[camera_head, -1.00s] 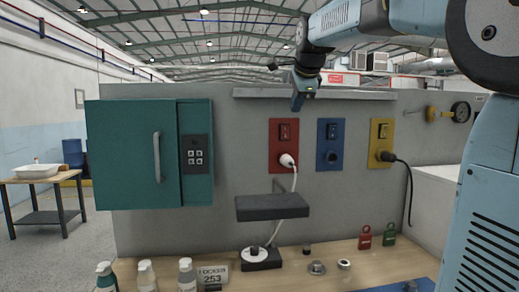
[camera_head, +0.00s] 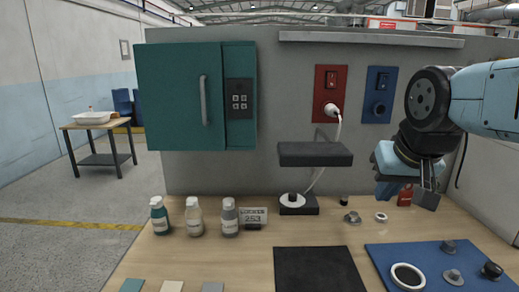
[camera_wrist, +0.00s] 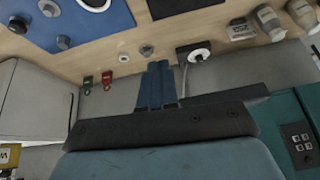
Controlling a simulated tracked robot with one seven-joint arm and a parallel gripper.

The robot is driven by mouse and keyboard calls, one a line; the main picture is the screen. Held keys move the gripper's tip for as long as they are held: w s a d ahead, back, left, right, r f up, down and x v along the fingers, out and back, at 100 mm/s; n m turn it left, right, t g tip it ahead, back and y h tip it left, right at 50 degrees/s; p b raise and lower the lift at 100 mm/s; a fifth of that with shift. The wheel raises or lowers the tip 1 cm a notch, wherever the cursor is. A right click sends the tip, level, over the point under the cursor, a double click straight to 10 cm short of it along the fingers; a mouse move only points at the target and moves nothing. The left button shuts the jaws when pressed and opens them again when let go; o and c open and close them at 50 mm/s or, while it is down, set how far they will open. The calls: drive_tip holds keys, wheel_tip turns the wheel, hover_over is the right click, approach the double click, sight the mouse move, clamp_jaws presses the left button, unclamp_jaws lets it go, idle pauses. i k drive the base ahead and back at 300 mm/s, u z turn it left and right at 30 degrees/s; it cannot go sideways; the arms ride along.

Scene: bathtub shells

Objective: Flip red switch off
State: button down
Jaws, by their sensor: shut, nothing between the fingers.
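The red panel (camera_head: 331,94) is on the grey wall in the head view, with a red rocker switch (camera_head: 331,80) in its upper part. I cannot tell which way the rocker is set. A white plug (camera_head: 332,110) sits in the socket below it. My gripper (camera_head: 385,190) is to the right of and lower than the red panel, apart from it, pointing down over the bench. In the wrist view its two blue fingers (camera_wrist: 155,88) lie together with nothing between them. The red panel is not visible in the wrist view.
A blue panel (camera_head: 377,92) stands right of the red one. A dark shelf (camera_head: 315,154) juts out below the red panel. A teal cabinet (camera_head: 178,100) is at left. Bottles, padlocks and a blue mat (camera_head: 430,262) are on the bench. The wall between cabinet and red panel is clear.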

sight(332, 77)
drive_tip(key=z, duration=0.05)
drive_tip(key=k, duration=0.45)
drive_tip(key=z, duration=1.3)
drive_tip(key=k, duration=0.9)
drive_tip(key=u, duration=1.3)
drive_tip(key=i, duration=1)
drive_tip(key=u, duration=0.05)
